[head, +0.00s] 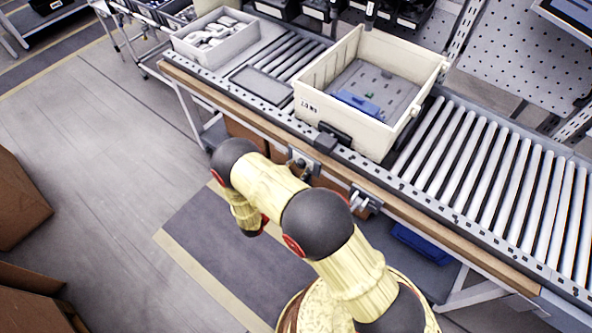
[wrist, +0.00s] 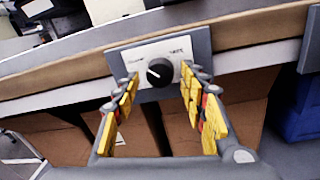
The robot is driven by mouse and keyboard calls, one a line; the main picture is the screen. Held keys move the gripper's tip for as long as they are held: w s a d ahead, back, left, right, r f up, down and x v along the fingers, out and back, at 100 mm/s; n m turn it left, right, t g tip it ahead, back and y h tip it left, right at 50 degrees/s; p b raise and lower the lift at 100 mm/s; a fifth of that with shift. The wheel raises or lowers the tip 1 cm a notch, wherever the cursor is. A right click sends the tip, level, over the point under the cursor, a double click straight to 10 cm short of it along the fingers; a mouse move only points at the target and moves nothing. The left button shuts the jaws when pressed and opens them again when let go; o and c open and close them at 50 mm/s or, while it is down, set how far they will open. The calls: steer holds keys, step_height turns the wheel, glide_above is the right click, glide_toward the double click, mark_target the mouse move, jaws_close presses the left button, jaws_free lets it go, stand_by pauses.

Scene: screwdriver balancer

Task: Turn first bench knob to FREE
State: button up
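The bench knob (wrist: 160,72) is a round black dial on a white label plate (wrist: 178,48) in a grey housing, on the bench's front edge. A small light mark shows on its left part. Lettering is printed to the upper left and upper right, too blurred to read. My gripper (wrist: 160,90) is open, its yellow-padded fingers on either side of the knob; I cannot tell whether they touch it. In the head view the knob's housing (head: 304,160) shows just beyond my arm, which hides my gripper. A second control housing (head: 365,201) sits farther right.
A cream crate (head: 310,103) with a blue item (head: 357,103) stands on the roller conveyor (head: 490,170) above the knob. A wooden rail (head: 440,235) runs along the front edge. Cardboard boxes (head: 18,200) stand at left; floor between is clear.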

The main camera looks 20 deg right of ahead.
steer(key=c, duration=1)
steer(key=shift+c, duration=0.2)
steer(key=shift+m, duration=0.3)
steer(key=m+b, duration=0.2)
steer(key=m, duration=0.1)
steer(key=shift+w+f, duration=0.1)
steer(key=m+b, duration=0.2)
steer(key=m, duration=0.3)
steer(key=shift+a, duration=0.1)
steer(key=m+b, duration=0.2)
steer(key=m, duration=0.2)
steer(key=shift+m+h+b, duration=0.35)
steer(key=shift+m+h, duration=0.05)
steer(key=m+b, duration=0.2)
steer(key=m, duration=0.3)
steer(key=shift+b, duration=0.3)
